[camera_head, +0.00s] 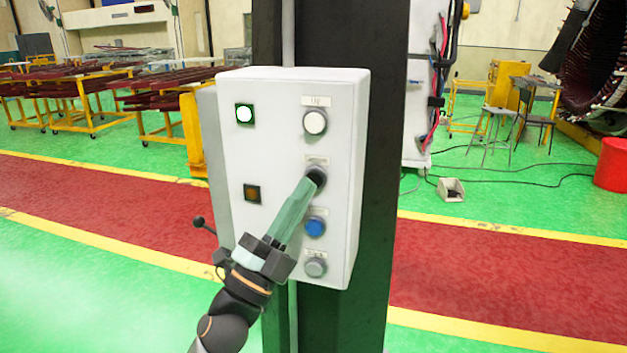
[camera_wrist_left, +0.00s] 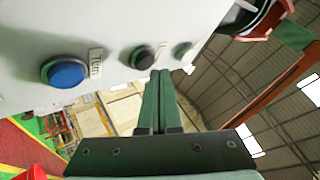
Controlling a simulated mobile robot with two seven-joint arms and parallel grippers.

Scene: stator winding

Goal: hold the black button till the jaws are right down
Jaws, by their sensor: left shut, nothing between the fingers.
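The black button (camera_head: 319,174) is on the front of a white control box (camera_head: 285,85), between a white button above and a blue button below. It also shows in the left wrist view (camera_wrist_left: 143,57). My left gripper (camera_head: 309,184) is shut and empty, its green fingers together, with the tips at the black button and covering part of it. In the left wrist view the fingertips (camera_wrist_left: 160,73) end close beside the button. I cannot tell whether they touch it or whether it is pressed in. The jaws and my right gripper are not in view.
The box also carries the white button (camera_head: 315,122), the blue button (camera_head: 316,226), a grey button (camera_head: 315,267), a lit green lamp (camera_head: 244,113) and a dull orange lamp (camera_head: 252,193). It is mounted at a dark column (camera_head: 382,120). Yellow-framed carts (camera_head: 90,100) stand behind.

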